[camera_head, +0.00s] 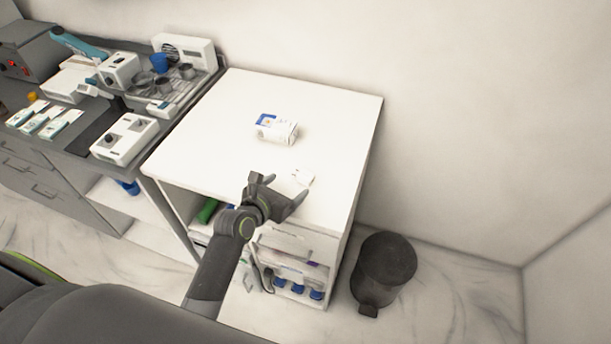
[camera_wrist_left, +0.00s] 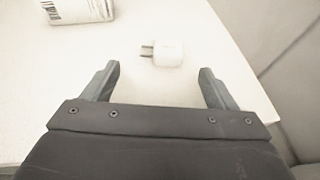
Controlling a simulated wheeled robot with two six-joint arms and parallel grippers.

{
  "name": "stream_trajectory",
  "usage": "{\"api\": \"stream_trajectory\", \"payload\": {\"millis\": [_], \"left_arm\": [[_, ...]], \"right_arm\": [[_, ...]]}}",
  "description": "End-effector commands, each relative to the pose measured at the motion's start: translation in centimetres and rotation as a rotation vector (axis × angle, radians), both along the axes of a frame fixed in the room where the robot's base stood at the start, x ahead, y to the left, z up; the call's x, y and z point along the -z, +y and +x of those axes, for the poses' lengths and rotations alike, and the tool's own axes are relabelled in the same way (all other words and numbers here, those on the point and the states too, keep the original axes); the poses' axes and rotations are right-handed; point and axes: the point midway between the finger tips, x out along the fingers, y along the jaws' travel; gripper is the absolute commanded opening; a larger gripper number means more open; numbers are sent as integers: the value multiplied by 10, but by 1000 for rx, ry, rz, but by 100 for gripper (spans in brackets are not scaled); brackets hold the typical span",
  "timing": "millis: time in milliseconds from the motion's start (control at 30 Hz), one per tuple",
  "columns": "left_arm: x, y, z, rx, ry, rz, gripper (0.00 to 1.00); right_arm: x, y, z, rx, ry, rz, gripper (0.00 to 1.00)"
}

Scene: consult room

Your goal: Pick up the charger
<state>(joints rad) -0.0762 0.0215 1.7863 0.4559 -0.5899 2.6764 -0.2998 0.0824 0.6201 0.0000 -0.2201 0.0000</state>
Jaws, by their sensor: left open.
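The charger (camera_head: 303,177) is a small white block lying on the white tabletop (camera_head: 225,125), toward its right side. In the left wrist view the charger (camera_wrist_left: 168,52) shows two metal prongs pointing left. My left gripper (camera_head: 282,187) is open and empty near the table's front edge. In the left wrist view the charger lies just beyond and between the two fingertips of my left gripper (camera_wrist_left: 160,80), apart from both. My right gripper is not in view.
A white and blue box (camera_head: 277,130) stands behind the charger; part of it shows in the wrist view (camera_wrist_left: 77,10). A grey counter with devices (camera_head: 124,140) is at the left. A dark bin (camera_head: 385,268) stands right of the table. The tabletop's left part is clear.

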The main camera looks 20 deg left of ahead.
Motion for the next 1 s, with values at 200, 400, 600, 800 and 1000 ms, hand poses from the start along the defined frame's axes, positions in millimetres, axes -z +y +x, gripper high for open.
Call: {"api": "stream_trajectory", "payload": {"millis": [200,400,600,800,1000], "left_arm": [[6,-4,15,0,1,1,80],[11,-8,26,0,1,1,80],[21,-15,47,1,0,2,80],[27,-18,59,-1,-1,3,80],[28,-18,60,-1,0,2,80]], "right_arm": [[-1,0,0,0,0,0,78],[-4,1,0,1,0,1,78],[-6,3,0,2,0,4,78],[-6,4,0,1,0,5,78],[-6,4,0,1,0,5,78]]}}
